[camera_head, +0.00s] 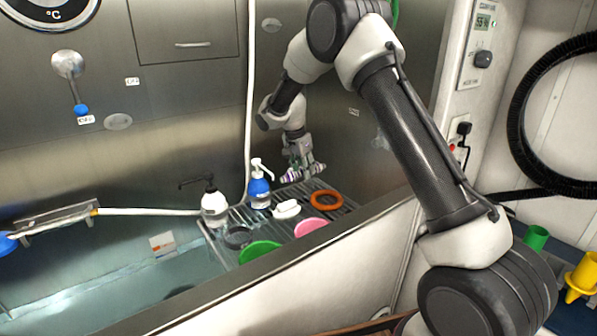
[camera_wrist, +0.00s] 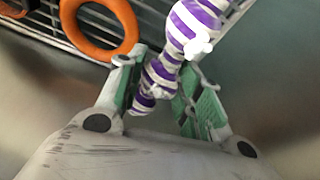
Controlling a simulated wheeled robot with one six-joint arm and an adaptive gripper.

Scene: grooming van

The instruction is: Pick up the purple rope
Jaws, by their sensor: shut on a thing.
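The purple rope (camera_wrist: 185,28) is a knotted rope with purple and white stripes. In the wrist view it runs from the top centre down between my gripper's green-padded fingers. My gripper (camera_wrist: 165,92) is shut on the rope near its lower end. In the head view my gripper (camera_head: 297,165) is above the right rear of the wire rack, with the striped rope (camera_head: 310,172) at its fingertips. I cannot tell whether the rope touches the rack.
The wire rack (camera_head: 345,203) holds an orange ring (camera_head: 326,201), a pink disc (camera_head: 310,227), a green disc (camera_head: 260,251), a white item (camera_head: 286,210), a blue pump bottle (camera_head: 259,190) and a white bottle (camera_head: 214,207). A steel wall stands close behind. A white panel edge (camera_head: 300,262) runs in front.

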